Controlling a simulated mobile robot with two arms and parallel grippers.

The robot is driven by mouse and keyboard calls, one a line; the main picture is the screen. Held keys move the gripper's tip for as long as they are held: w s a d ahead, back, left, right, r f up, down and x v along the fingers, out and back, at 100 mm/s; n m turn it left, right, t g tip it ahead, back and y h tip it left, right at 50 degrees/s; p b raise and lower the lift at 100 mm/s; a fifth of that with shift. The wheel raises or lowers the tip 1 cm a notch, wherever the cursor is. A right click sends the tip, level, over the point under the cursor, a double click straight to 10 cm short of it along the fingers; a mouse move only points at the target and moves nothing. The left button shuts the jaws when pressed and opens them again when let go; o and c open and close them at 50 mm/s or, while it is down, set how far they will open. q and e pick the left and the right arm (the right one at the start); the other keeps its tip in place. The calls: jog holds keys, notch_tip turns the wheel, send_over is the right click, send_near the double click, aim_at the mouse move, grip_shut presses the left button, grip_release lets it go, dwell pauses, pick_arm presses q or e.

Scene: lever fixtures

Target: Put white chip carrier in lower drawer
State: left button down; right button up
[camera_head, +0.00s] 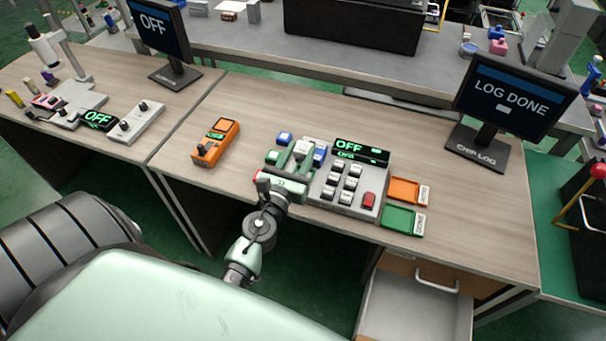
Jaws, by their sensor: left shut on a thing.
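My left gripper (293,158) reaches over the front part of the desk, its pale green fingers closed around a small white block, which looks like the white chip carrier (302,148). The fingers hide part of it, and I cannot tell whether it touches the surface below. Blue pieces (284,139) and (320,153) show on both sides of the fingers. Below the desk at the lower right, the lower drawer (415,315) is pulled out, its pale inside looking empty where visible. A brown upper drawer front (402,267) with a handle is above it. My right gripper is not in view.
A grey button panel (345,185) with an "OFF" display is just right of my gripper. Orange (405,190) and green (400,219) trays lie beside it. An orange device (215,142) lies to the left. A "LOG DONE" monitor (512,95) stands at right.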

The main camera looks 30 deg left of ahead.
pick_arm(q)
jog(key=shift+w+a, duration=0.1)
jog(key=shift+a, duration=0.1)
jog(key=shift+f, duration=0.1)
notch_tip(320, 180, down, 5)
jog(key=b, duration=0.4)
notch_tip(320, 180, down, 4)
jog(key=b, duration=0.4)
jog(key=shift+f, duration=0.25)
jog(key=shift+d, duration=0.1)
jog(key=shift+f+b, duration=0.25)
jog(key=shift+b, duration=0.1)
jog(key=c, duration=0.9)
grip_release()
